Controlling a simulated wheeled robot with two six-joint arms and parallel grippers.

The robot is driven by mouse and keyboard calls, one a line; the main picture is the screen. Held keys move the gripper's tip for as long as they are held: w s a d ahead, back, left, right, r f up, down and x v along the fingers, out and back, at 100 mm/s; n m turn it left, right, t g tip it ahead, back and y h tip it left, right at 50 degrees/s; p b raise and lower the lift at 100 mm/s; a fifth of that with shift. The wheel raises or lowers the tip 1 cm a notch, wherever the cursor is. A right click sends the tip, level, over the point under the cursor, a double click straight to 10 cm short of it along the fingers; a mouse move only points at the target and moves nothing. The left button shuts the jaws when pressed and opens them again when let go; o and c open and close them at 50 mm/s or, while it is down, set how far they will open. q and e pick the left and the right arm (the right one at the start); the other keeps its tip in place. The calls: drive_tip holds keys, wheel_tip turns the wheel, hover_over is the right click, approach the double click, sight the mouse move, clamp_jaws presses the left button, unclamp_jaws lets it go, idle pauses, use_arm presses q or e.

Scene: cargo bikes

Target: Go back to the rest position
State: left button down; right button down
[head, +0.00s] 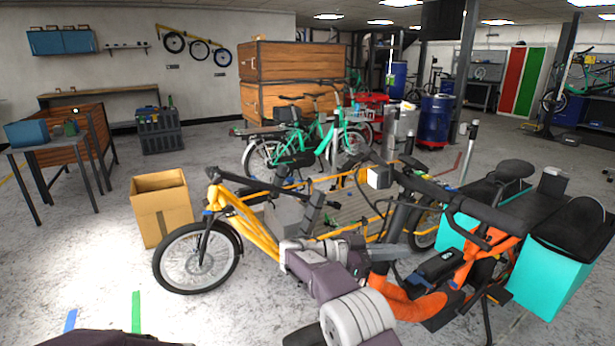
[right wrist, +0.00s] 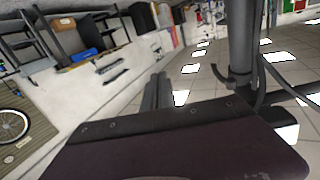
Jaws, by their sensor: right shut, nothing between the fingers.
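My right gripper (right wrist: 158,92) shows in the right wrist view, its two grey fingers together with nothing between them. In the head view my right arm comes in at the bottom middle and folds in front of the yellow and orange cargo bikes. Its fingers are hard to pick out there against the dark bike parts. The yellow cargo bike (head: 228,207) stands behind the arm. The orange cargo bike (head: 478,262) with turquoise boxes (head: 545,277) stands to the right, close to the arm. My left gripper is not in view.
An open cardboard box (head: 163,210) stands on the floor left of the yellow bike. A grey table (head: 42,143) is at the far left. Green bikes (head: 318,140) stand behind by wooden crates (head: 290,62). The floor at the lower left is clear, with blue and green tape marks.

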drive_tip(key=s+d+r+g+y, duration=0.1)
drive_tip(key=s+d+r, duration=0.15)
drive_tip(key=d, duration=0.25)
drive_tip(key=s+d+f+n+g+y, duration=0.1)
drive_tip(key=s+d+f+n+y, duration=0.15)
drive_tip(key=s+f+y, duration=0.35)
drive_tip(key=s+d+f+n+y, duration=0.2)
drive_tip(key=s+f+n, duration=0.1)
drive_tip(key=s, duration=0.4)
drive_tip(key=s+a+f+n+t+y, duration=0.1)
drive_tip(key=s+a+f+n+y, duration=0.8)
drive_tip(key=s+a+f, duration=0.5)
drive_tip(key=w+r+n+p, duration=0.2)
drive_tip(key=r+p, duration=1)
drive_tip(key=w+a+r+n+t+p, duration=0.1)
drive_tip(key=w+r+n+p, duration=0.1)
drive_tip(key=r+p, duration=1)
drive_tip(key=shift+w+t+p, duration=0.25)
drive_tip(key=shift+t+p, duration=0.05)
drive_tip(key=shift+p, duration=0.05)
